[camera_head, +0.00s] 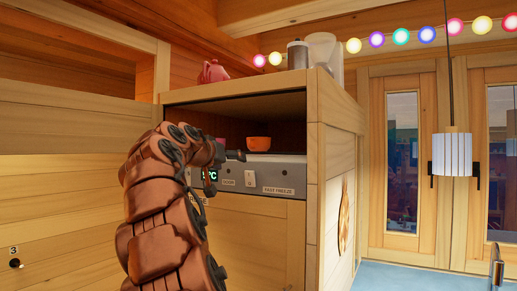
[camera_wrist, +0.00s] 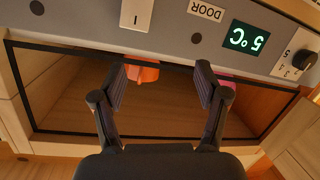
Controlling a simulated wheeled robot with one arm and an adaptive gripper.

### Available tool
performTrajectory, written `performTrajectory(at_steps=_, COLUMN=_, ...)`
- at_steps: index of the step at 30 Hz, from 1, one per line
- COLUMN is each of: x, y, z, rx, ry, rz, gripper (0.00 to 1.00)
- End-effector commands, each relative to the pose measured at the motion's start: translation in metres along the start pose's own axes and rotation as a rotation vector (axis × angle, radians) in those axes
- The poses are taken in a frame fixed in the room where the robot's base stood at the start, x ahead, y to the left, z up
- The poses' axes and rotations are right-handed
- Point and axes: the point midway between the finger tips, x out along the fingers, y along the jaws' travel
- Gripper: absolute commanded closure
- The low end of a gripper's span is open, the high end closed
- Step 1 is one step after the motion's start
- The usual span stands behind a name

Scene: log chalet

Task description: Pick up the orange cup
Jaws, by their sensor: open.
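The orange cup (camera_head: 258,143) stands in the open compartment above the grey control panel, toward its right side. In the wrist view, which is turned upside down, the cup (camera_wrist: 146,74) shows between the fingers, closer to the left one, and the left finger and panel edge hide part of it. My gripper (camera_head: 226,170) is in front of the panel, left of and a little lower than the cup in the head view. In the wrist view my gripper (camera_wrist: 161,76) has its two dark fingers spread, with nothing held between them.
A pink object (camera_wrist: 229,83), partly hidden, sits in the same compartment on the other side from the cup. The control panel (camera_head: 276,176) with its display and switch edges the opening. A pink figure (camera_head: 213,72) and a metal canister (camera_head: 297,55) stand on top of the cabinet.

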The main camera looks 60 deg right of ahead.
Motion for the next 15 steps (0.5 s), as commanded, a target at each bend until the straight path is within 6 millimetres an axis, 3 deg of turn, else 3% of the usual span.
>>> performTrajectory(at_steps=6, x=0.014, y=0.021, z=-0.041, rx=0.065, ry=0.132, rz=0.061, gripper=0.26)
performTrajectory(at_steps=15, x=0.023, y=0.031, z=-0.058, rx=0.095, ry=0.185, rz=0.082, gripper=0.26)
